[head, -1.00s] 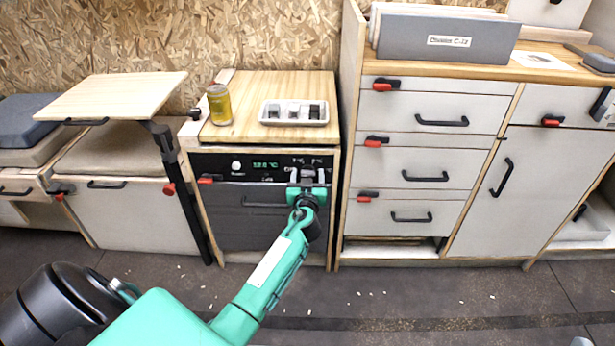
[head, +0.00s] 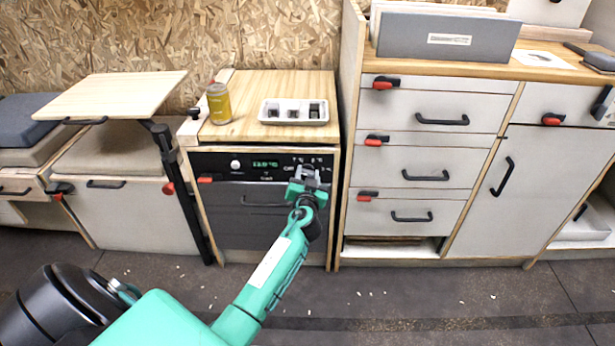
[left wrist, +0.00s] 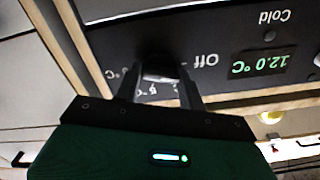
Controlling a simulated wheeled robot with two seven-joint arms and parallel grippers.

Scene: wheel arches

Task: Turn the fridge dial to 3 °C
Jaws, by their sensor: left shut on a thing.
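The fridge (head: 235,228) is a dark-fronted unit under a wooden top, with a black control panel (head: 212,163) along its upper edge. My left gripper (head: 308,172) is at the right part of this panel and hides the dial in the head view. In the left wrist view the dial (left wrist: 158,68) is a dark knob with a pale edge, and my left gripper (left wrist: 158,80) is shut on it. Temperature marks and "Off" surround the dial; which mark it points at cannot be told. A green display (left wrist: 262,62) reads 12.0 °C. My right gripper is out of view.
A yellow can (head: 219,104) and a white tray (head: 268,112) with dark items stand on the fridge top. A hinged wooden table (head: 115,95) is left of it. A drawer cabinet (head: 420,157) adjoins on the right. The floor in front is mostly clear.

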